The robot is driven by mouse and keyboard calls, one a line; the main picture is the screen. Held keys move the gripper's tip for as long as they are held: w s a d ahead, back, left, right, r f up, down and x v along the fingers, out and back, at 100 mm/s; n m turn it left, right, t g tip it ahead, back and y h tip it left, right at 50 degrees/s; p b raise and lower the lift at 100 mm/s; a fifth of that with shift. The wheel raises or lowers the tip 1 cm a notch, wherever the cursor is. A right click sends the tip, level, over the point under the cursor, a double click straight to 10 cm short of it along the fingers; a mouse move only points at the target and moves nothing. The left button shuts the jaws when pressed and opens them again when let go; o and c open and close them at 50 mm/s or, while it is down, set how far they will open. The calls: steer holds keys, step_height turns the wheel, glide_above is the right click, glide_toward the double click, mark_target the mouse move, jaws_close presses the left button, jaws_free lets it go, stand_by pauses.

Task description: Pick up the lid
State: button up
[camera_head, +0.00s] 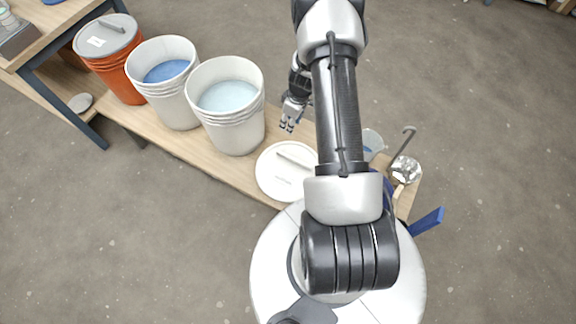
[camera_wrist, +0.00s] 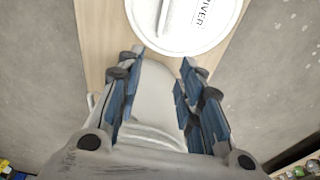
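A round white lid (camera_head: 270,178) lies flat on the wooden bench, with a raised bar handle (camera_head: 296,160) across its top. It also shows at the top of the wrist view (camera_wrist: 205,38), with dark lettering beside the handle. My arm covers the lid's right edge in the head view. My gripper (camera_head: 287,126) is above the bench, up from the lid in the picture and apart from it. In the wrist view my gripper (camera_wrist: 159,66) has its two blue-padded fingers spread. A pale grey shape shows between them; I cannot tell what it is.
Two white buckets, one with pale blue liquid (camera_head: 229,97) and one with darker blue (camera_head: 167,72), stand left of my gripper. An orange bucket (camera_head: 117,80) with a grey lid (camera_head: 105,36) is farther left. A clear jug (camera_head: 372,140) and a metal ladle (camera_head: 406,142) are at right.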

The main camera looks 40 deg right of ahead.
glide_toward(294, 159)
step_height(294, 159, down, 3)
steer(key=b, duration=0.3)
steer(key=shift+w+g, duration=0.1)
steer(key=shift+g, duration=0.2)
steer(key=shift+w+a+f+b, duration=0.1)
steer(key=shift+w+f+b, duration=0.1)
steer(key=shift+f+b, duration=0.6)
steer(key=shift+w+a+f+b, duration=0.1)
steer(key=shift+w+f+b, duration=0.2)
steer(key=shift+f, duration=0.85)
steer(key=shift+w+f+b, duration=0.1)
steer(key=shift+f+b, duration=0.5)
steer(key=shift+f, duration=0.4)
steer(key=shift+f, duration=0.2)
jaws_close()
